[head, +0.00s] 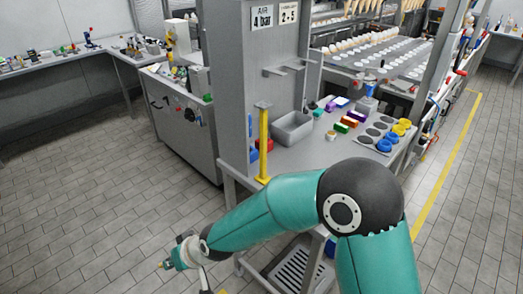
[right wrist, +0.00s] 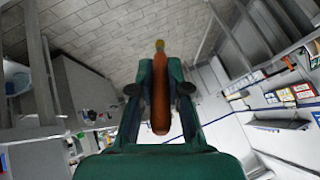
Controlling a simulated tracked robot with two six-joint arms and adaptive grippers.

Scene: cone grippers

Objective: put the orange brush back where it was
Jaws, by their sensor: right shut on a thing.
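The orange brush (right wrist: 160,95) is clamped between the two fingers of my right gripper (right wrist: 160,75) in the right wrist view. Its orange handle points toward the palm and its yellowish tip sticks out past the fingertips. In the head view my right gripper (head: 175,258) is at the lower left, over the tiled floor and left of the workbench. Only a small yellow-orange tip shows there, as the brush is mostly hidden by the gripper. My left gripper is not in view.
The workbench (head: 310,160) carries a grey bin (head: 292,128), several coloured blocks (head: 349,121) and yellow rings (head: 401,127). A yellow post (head: 263,145) stands at its left edge beside a grey column (head: 272,60). The tiled floor (head: 80,190) at left is clear.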

